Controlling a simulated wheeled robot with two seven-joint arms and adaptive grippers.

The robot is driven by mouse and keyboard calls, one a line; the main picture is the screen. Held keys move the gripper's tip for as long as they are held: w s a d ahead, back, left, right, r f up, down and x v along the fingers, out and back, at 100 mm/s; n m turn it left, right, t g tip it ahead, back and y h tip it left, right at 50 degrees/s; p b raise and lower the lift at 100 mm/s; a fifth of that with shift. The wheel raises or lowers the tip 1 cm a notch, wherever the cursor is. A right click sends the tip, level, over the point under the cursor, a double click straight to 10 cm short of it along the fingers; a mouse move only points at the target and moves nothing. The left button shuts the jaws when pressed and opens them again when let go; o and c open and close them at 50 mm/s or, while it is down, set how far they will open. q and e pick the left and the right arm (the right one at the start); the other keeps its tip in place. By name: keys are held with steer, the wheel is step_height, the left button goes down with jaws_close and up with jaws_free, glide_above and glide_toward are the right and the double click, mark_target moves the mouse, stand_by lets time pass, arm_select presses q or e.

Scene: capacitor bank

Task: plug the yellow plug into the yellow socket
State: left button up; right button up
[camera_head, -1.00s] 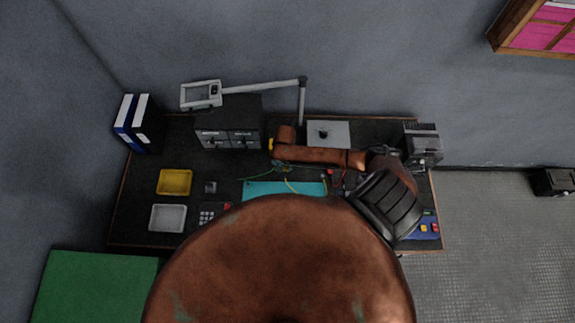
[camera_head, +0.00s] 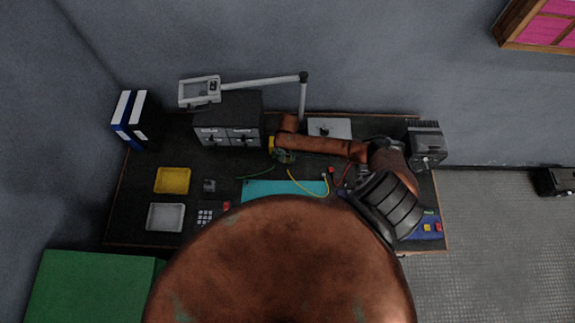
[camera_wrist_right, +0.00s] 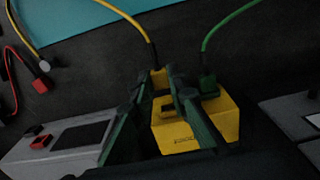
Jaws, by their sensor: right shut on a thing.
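My right gripper (camera_wrist_right: 162,80) is shut on the yellow plug (camera_wrist_right: 160,78) at the end of a yellow cable. In the right wrist view the fingers stand over or in front of a yellow box (camera_wrist_right: 190,128). A green plug (camera_wrist_right: 208,84) stands at that box's far edge, beside the held plug. The fingers hide much of the plug's lower end, and I cannot tell whether it is in a socket. No separate yellow socket shows clearly. In the head view the right gripper (camera_head: 283,152) is small, beside the yellow box (camera_head: 271,148). My left gripper is out of view.
A red plug (camera_wrist_right: 42,86) lies on the dark table. The teal mat (camera_head: 285,188), dark drawer cabinet (camera_head: 228,120), yellow tray (camera_head: 173,180) and white tray (camera_head: 165,217) are around. A lamp arm (camera_head: 255,86) overhangs the back.

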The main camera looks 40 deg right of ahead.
steer(key=shift+w+d+b, duration=0.65)
steer(key=shift+w+d, duration=0.05)
steer(key=shift+w, duration=0.1)
steer(key=shift+r, duration=0.1)
stand_by(0.3)
steer(key=shift+p, duration=0.55)
stand_by(0.6)
steer(key=shift+p, duration=0.55)
stand_by(0.4)
steer(key=shift+p, duration=0.5)
steer(key=shift+w+d, duration=0.3)
steer(key=shift+w, duration=0.15)
stand_by(0.4)
